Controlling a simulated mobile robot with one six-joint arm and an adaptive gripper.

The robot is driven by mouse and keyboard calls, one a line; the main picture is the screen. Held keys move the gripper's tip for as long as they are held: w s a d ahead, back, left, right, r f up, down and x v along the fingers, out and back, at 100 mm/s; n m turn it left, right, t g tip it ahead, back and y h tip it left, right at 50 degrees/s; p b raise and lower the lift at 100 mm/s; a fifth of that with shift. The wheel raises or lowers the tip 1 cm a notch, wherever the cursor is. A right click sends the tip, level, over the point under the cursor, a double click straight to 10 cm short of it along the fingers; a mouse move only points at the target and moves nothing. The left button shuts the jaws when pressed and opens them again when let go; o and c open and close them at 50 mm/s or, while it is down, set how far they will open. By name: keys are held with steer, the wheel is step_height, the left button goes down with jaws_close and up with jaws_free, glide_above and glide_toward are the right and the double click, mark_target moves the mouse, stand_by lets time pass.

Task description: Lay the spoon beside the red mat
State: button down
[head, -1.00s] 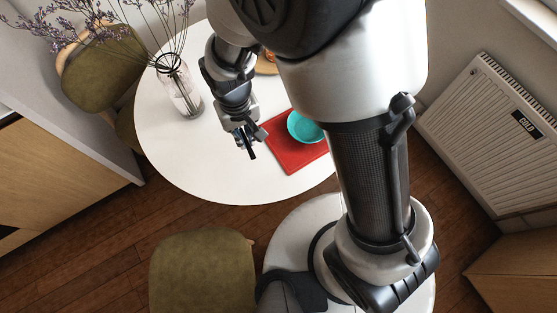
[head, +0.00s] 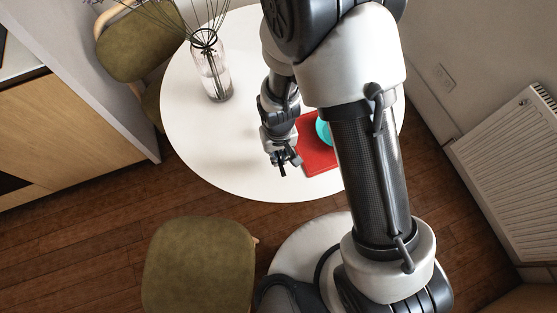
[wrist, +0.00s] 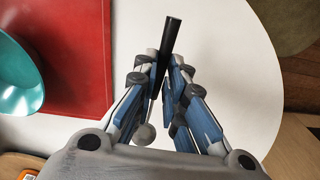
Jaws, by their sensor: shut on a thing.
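My gripper (head: 284,164) is shut on the spoon, over the white table just left of the red mat (head: 318,158) in the head view. In the wrist view, the spoon's dark handle (wrist: 173,36) sticks out past the fingertips (wrist: 170,65), and its grey bowl end (wrist: 144,134) shows between the fingers. The red mat also lies left of the gripper in the wrist view (wrist: 80,60), apart from the spoon. I cannot tell whether the spoon touches the table. In the head view the spoon is too small to make out clearly.
A teal bowl (wrist: 18,80) stands on the mat. A glass vase with stems (head: 211,70) stands at the back left of the round white table (head: 205,135). Bare tabletop lies left of the gripper. Green chairs (head: 198,265) stand around the table.

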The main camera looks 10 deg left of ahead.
steer(key=shift+f+b, duration=0.65)
steer(key=shift+f, duration=1.4)
steer(key=shift+f, duration=0.2)
steer(key=c, duration=1.7)
jaws_free()
steer(key=shift+o, duration=0.2)
steer(key=shift+r, duration=0.1)
